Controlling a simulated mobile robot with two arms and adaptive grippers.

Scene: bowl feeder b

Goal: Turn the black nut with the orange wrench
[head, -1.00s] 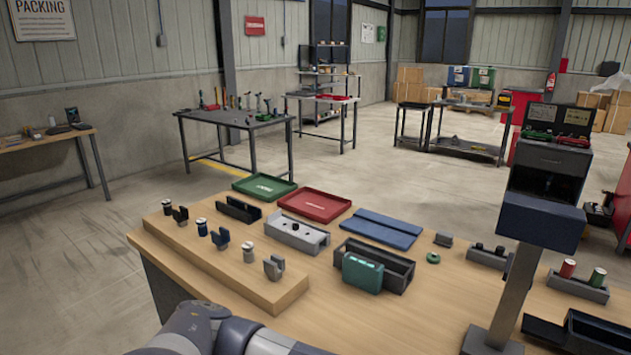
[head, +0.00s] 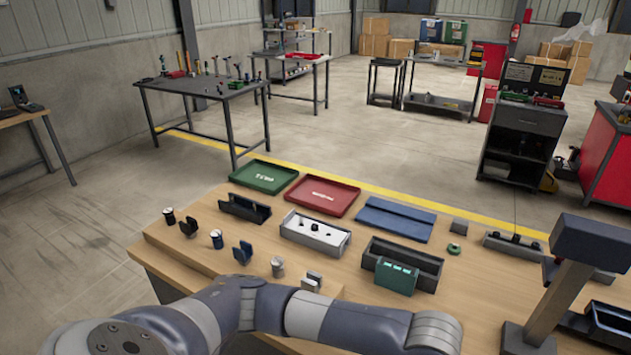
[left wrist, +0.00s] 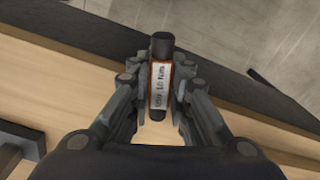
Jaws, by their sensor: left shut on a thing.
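My left gripper (left wrist: 160,95) is shut on the orange wrench (left wrist: 160,85), seen in the left wrist view. The wrench has orange edges, a white printed label and a black end, and lies lengthwise between the fingers above a wooden surface edge. In the head view my left arm crosses the front of the bench, and its gripper is out of the picture. I cannot pick out the black nut for sure; small dark round pieces show in a light grey box (head: 333,248) and on a grey block (head: 520,250). My right gripper is not in view.
The wooden bench (head: 455,290) carries a green tray (head: 243,182), a red tray (head: 300,202), a blue folded mat (head: 380,228), a dark open box (head: 430,272) with a teal case (head: 395,278), and a dark post (head: 560,300) at right. Small parts stand along the left.

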